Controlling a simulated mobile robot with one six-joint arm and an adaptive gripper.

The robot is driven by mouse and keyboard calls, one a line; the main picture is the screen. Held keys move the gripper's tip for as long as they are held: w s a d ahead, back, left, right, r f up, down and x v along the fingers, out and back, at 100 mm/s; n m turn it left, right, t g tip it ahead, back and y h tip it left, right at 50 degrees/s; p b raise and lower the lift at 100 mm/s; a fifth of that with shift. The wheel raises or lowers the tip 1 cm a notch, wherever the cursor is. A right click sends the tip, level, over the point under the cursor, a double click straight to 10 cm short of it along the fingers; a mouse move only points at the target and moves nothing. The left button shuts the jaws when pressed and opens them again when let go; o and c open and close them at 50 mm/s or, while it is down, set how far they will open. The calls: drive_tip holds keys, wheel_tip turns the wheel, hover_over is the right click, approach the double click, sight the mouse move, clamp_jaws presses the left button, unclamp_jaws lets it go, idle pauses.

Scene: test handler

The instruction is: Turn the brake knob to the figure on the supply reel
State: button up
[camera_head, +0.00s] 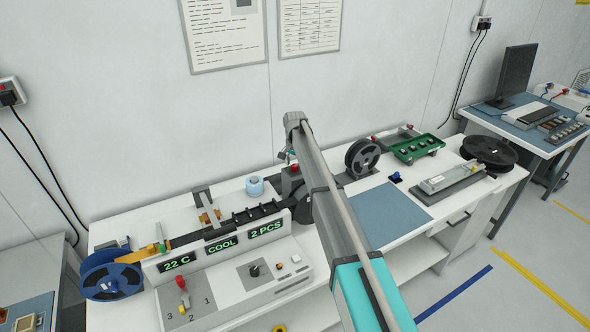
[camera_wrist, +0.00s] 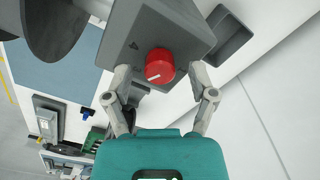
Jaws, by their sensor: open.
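In the wrist view a red round knob (camera_wrist: 160,65) with a white pointer line sits on the face of a grey box (camera_wrist: 187,22). The line points to the left and slightly down in that picture. In the head view my arm covers much of this spot; the knob (camera_head: 295,168) shows small. A blue reel (camera_head: 99,281) stands at the machine's left end; no figure is readable on it.
A dark reel (camera_wrist: 58,22) is close beside the box in the wrist view. A labelled machine (camera_head: 222,262), reading 22 C, COOL and 2 PCS, fills the bench's left. A blue mat (camera_head: 392,216) lies right of my arm, with a green tray (camera_head: 413,150) behind.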

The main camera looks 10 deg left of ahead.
drive_tip(key=shift+f, duration=0.3)
clamp_jaws()
idle(0.4)
